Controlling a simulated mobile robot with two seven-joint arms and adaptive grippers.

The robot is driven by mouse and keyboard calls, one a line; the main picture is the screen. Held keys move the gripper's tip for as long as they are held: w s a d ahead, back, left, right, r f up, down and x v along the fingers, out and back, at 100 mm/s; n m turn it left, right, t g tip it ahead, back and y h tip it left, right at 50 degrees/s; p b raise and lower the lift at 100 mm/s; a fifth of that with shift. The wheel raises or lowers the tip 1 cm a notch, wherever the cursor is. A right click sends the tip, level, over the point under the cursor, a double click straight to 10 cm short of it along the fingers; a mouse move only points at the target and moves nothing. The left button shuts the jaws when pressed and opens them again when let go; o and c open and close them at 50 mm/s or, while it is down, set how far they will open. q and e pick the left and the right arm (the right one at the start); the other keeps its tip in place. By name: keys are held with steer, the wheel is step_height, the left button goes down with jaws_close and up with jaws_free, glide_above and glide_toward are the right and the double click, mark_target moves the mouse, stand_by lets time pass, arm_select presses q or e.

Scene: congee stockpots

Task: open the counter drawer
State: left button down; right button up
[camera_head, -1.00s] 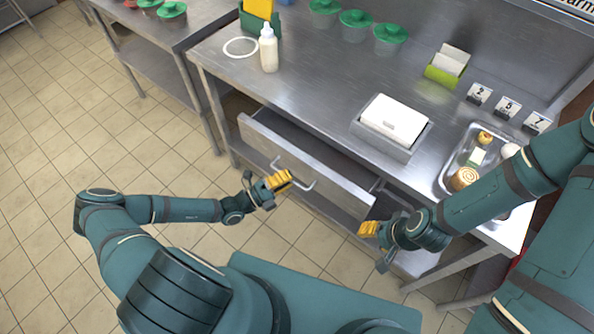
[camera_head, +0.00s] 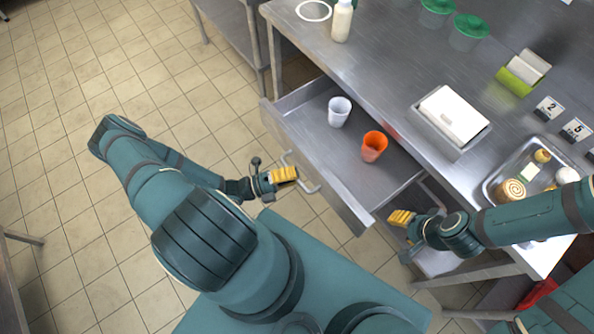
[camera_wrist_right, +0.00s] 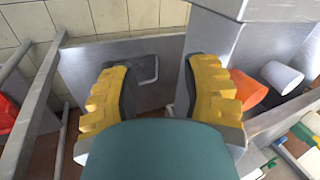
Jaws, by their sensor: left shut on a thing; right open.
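The counter drawer (camera_head: 352,172) is pulled out from under the steel counter, and its inside shows. A white cup (camera_head: 339,111) and an orange cup (camera_head: 373,146) stand in it. My left gripper (camera_head: 290,174) is shut on the drawer handle (camera_head: 313,187) at the drawer's front. My right gripper (camera_head: 399,218) is open and empty near the right end of the drawer front. In the right wrist view my right gripper (camera_wrist_right: 155,95) has its yellow fingers spread, with the drawer front (camera_wrist_right: 120,72) beyond them.
On the counter (camera_head: 400,70) are a white squeeze bottle (camera_head: 342,20), a grey box with a white top (camera_head: 451,115), a green holder (camera_head: 521,72), number cards (camera_head: 549,108) and a metal food tray (camera_head: 497,184). Open tiled floor (camera_head: 110,80) lies left.

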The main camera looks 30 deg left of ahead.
arm_select(q)
steer(key=c, duration=1)
jaws_free()
steer(key=v, duration=1.2)
